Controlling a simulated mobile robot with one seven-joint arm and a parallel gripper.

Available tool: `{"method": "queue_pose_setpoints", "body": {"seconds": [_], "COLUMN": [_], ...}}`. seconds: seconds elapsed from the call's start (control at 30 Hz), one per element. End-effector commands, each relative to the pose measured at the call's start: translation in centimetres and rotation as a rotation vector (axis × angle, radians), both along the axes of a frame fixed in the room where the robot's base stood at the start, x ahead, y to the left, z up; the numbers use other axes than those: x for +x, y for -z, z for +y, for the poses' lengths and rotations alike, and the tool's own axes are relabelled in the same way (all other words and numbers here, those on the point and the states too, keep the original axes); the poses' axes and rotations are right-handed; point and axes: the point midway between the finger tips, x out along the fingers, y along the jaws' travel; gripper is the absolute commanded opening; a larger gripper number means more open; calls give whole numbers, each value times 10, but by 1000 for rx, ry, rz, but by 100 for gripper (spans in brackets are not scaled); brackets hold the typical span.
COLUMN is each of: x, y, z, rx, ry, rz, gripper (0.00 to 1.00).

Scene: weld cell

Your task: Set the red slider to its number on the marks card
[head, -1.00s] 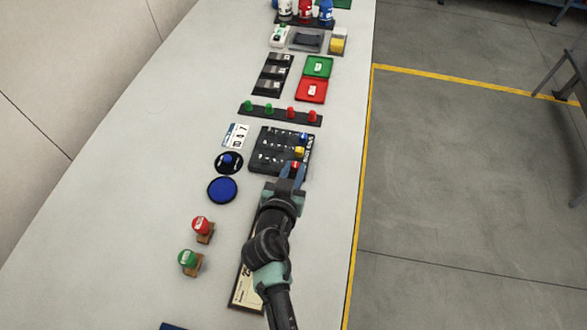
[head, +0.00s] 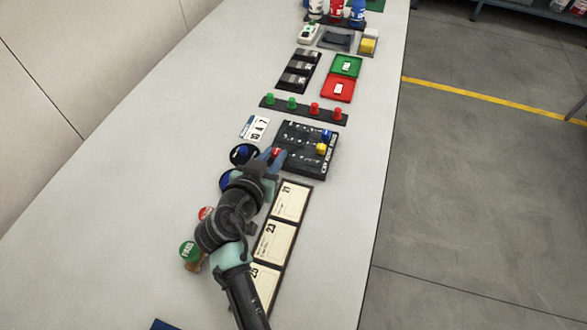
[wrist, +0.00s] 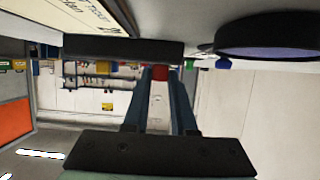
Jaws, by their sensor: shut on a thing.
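The black slider board (head: 302,168) lies flat on the bench in the head view. Its blue slider (head: 326,135) and yellow slider (head: 321,148) stand towards the right ends of their tracks. My gripper (head: 272,156) is shut on the red slider (head: 277,151), on the nearest track, at the left end of the board. The red knob (wrist: 159,73) also shows between the fingertips in the wrist view. The white marks card (head: 255,127) lies just left of the board's far corner; its small numbers are hard to read. My gripper hides part of the nearest track and its marks.
A round black base with a blue knob (head: 243,152) stands close left of my gripper. A blue disc (head: 226,180) is partly hidden by my arm. Red and green stamps (head: 188,250) stand nearer, left. Framed number cards (head: 281,241) lie right of my arm. Pegs (head: 314,108) stand beyond the board.

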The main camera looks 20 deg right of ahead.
Motion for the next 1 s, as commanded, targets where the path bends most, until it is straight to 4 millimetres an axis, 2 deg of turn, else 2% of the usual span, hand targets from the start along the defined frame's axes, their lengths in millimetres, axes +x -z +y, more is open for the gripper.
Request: {"method": "queue_pose_setpoints", "body": {"seconds": [0.4, 0.43, 0.57, 1.0], "x": [4, 4, 4, -3], "y": [-1, -1, -1, -3], "z": [8, 8, 8, 10], "rx": [2, 2, 2, 2], "ry": [-5, -6, -5, -1], "rz": [0, 0, 0, 0], "gripper": [0, 30, 53, 55]}}
